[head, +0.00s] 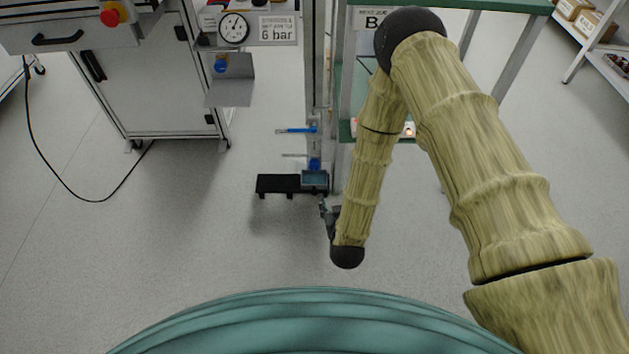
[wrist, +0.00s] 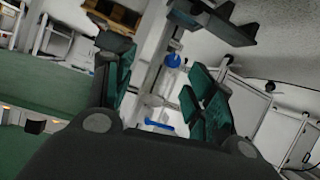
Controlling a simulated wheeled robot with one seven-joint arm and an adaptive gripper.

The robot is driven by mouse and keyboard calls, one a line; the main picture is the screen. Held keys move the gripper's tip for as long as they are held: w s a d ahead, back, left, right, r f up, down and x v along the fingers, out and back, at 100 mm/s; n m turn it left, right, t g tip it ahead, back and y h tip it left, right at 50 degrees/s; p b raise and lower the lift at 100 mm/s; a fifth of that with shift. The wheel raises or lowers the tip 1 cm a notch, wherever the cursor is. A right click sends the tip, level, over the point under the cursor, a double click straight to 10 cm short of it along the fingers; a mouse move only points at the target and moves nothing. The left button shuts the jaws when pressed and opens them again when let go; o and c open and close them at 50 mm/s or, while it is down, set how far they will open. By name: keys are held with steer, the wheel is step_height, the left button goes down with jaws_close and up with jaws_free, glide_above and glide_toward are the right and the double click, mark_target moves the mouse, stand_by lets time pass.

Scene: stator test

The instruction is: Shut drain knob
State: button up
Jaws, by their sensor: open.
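A round blue knob (wrist: 172,60), which looks like the drain knob, sits on a pale upright post in the wrist view. It lies between my open fingers in that picture, nearer the right one. It also shows as a small blue part (head: 314,163) low on the post in the head view. A blue lever (head: 296,130) sticks out left above it, and this lever also shows in the wrist view (wrist: 160,126). My gripper (wrist: 158,72) is open and empty, with green-padded fingers. In the head view my gripper (head: 326,208) is small, dark and partly hidden by my arm, just below the knob.
A black tray (head: 278,184) stands at the post's foot; it appears at the top of the wrist view (wrist: 212,22). A green-topped bench (head: 520,6) is behind my arm. The floor between is clear.

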mark_target(314, 168)
steer(key=w+a+f+t+h+b, duration=0.1)
steer(key=w+a+f+t+b, duration=0.5)
steer(key=b, duration=0.6)
steer(key=shift+g, duration=0.5)
steer(key=w+b, duration=0.1)
steer(key=w, duration=0.2)
steer(key=w+b, duration=0.2)
steer(key=w, duration=0.1)
steer(key=w+b, duration=0.2)
steer(key=w, duration=0.1)
steer(key=shift+w+a+r, duration=0.15)
steer(key=shift+w+a, duration=0.1)
steer(key=shift+w+r+b, duration=0.1)
steer(key=shift+w+b, duration=0.25)
steer(key=shift+w, duration=0.55)
steer(key=shift+c, duration=0.5)
steer(key=c, duration=0.9)
